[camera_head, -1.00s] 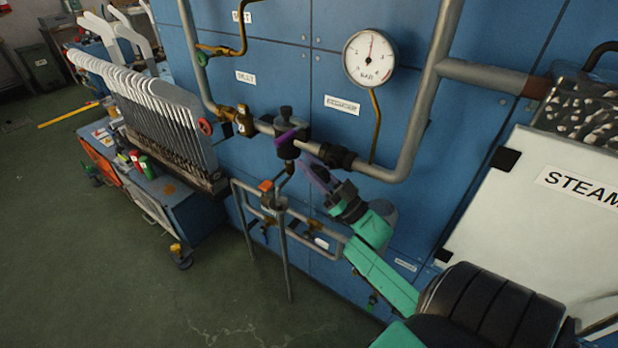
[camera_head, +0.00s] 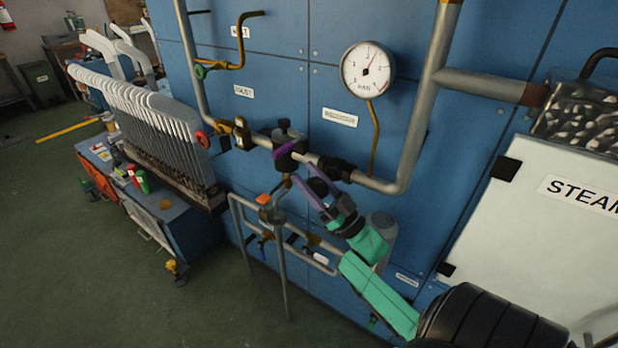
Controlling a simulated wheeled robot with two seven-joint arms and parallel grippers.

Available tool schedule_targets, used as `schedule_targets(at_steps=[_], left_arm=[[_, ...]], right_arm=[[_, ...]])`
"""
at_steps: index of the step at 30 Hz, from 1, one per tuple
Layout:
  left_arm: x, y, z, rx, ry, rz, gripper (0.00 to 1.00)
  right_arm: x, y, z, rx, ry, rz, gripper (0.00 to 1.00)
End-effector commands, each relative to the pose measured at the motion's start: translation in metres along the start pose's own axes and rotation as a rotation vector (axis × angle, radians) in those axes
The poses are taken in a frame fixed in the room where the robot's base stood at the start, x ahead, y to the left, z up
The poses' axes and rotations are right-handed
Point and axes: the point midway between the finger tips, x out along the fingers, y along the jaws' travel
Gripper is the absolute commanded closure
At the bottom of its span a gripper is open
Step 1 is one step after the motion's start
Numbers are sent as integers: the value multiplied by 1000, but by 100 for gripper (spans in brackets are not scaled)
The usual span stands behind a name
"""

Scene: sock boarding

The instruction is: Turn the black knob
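A black valve body (camera_head: 289,153) with a small black knob (camera_head: 284,125) on top sits on the grey pipe, with a purple strip across it. My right gripper (camera_head: 302,172) reaches up from the lower right on its green arm. Its two purple fingers look spread apart, with their tips just below and right of the valve body. A dark round shape shows between the fingers; I cannot tell whether it is part of the gripper or of the valve. I cannot tell whether the fingertips touch the valve. My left gripper is not in view.
A pressure gauge (camera_head: 367,70) hangs above right on the blue wall panels. A thick grey pipe (camera_head: 418,115) bends down right of the valve. A lower pipe frame (camera_head: 281,265) stands below. A white STEAM panel (camera_head: 535,225) is at right, a rack of white boards (camera_head: 150,120) at left.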

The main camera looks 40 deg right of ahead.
Motion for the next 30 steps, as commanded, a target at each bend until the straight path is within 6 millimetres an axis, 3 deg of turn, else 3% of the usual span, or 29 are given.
schedule_targets(at_steps=[8, 30], left_arm=[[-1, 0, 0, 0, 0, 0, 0], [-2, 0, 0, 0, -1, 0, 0]], right_arm=[[10, 0, -14, -1, 2, -1, 45], [103, -1, -140, -4, 4, -4, 45]])
